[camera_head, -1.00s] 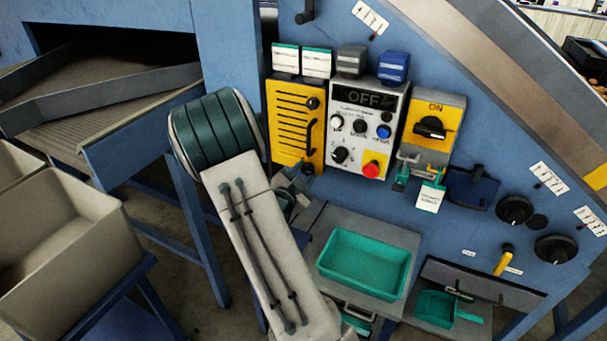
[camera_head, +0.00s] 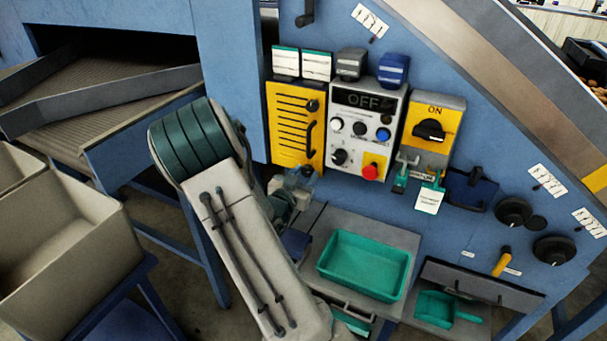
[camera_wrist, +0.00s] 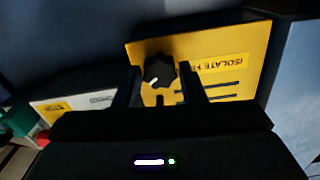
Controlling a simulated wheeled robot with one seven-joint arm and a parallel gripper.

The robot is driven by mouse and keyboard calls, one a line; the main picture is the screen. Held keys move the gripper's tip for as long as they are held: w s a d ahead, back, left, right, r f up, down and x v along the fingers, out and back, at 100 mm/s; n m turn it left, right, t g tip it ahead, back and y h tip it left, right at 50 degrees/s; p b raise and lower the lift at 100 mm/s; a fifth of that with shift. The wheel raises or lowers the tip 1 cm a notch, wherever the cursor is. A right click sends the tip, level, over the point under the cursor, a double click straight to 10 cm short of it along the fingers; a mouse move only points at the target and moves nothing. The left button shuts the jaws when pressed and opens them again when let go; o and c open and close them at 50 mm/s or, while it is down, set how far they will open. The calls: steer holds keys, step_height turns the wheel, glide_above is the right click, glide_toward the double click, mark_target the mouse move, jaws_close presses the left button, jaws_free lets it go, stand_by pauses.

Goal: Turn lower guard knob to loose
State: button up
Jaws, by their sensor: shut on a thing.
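The yellow guard (camera_head: 283,128) is on the blue machine wall, left of the grey control box. Its upper black knob (camera_head: 313,105) shows in the head view; its lower corner is partly hidden by my gripper (camera_head: 300,180). In the wrist view the guard (camera_wrist: 222,92) appears upside down, with part of a label reading ISOLATE. The lower guard knob (camera_wrist: 158,71), black and lobed with a short white mark, sits between the two fingertips of my gripper (camera_wrist: 163,88). The fingers are shut on it. The white mark lies at a slant.
The control box (camera_head: 366,125) with an OFF display and red button is just right of the guard. A yellow ON switch (camera_head: 433,124) is farther right. A green tray (camera_head: 364,264) stands on a shelf below. Beige crates (camera_head: 75,235) are at left.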

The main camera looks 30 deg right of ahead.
steer(key=n+p, duration=0.2)
steer(key=n, duration=0.4)
steer(key=shift+n+p, duration=0.3)
steer(key=shift+p, duration=0.1)
steer(key=n+p, duration=0.2)
steer(key=n, duration=0.2)
steer(key=shift+f+n, duration=0.1)
steer(key=shift+n, duration=0.2)
steer(key=o, duration=1)
steer(key=shift+a, duration=0.1)
steer(key=shift+s+a, duration=0.15)
steer(key=shift+a, duration=0.15)
steer(key=v, duration=1.3)
steer(key=shift+s, duration=0.15)
steer(key=shift+d, duration=0.1)
